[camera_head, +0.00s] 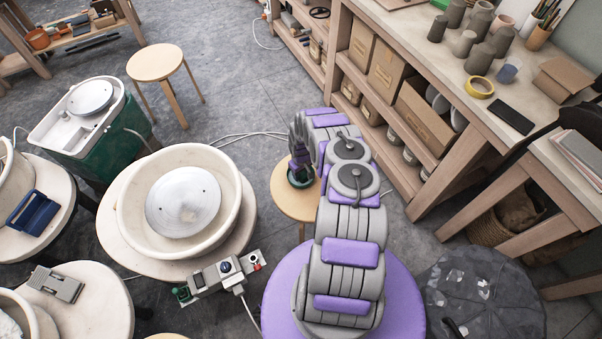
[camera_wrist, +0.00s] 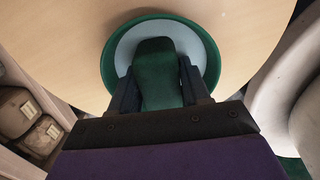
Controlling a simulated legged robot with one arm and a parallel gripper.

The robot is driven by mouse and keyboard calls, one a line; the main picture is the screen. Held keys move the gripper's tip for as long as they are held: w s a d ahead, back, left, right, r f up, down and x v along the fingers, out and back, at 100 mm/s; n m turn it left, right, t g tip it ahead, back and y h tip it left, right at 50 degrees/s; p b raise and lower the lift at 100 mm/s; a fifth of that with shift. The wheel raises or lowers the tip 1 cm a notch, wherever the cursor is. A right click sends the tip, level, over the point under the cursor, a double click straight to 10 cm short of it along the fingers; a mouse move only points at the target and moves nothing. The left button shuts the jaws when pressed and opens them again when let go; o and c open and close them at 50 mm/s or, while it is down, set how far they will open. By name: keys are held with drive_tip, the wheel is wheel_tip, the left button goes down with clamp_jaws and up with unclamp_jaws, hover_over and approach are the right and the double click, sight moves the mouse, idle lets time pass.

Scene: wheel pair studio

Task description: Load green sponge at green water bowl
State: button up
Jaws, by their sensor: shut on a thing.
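The green sponge (camera_wrist: 158,75) is upright between the dark fingers of my gripper (camera_wrist: 160,85) in the wrist view. My gripper is shut on it. The sponge is over the green water bowl (camera_wrist: 204,42), which has a green rim and a pale inside. Whether the sponge touches the bottom of the bowl I cannot tell. In the head view the bowl (camera_head: 300,178) stands on a round wooden stool (camera_head: 290,205), and my arm hides part of both. The sponge is not clear in that view.
A pottery wheel with a cream basin (camera_head: 132,205) stands left of the stool. A control box (camera_head: 222,272) is at its front. A shelf bench (camera_head: 450,125) with boxes and pots is at the right. Another wooden stool (camera_head: 154,62) stands farther back on open floor.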

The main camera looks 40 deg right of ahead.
drive_tip(key=shift+r+p, duration=2.4)
drive_tip(key=shift+r, duration=1.1)
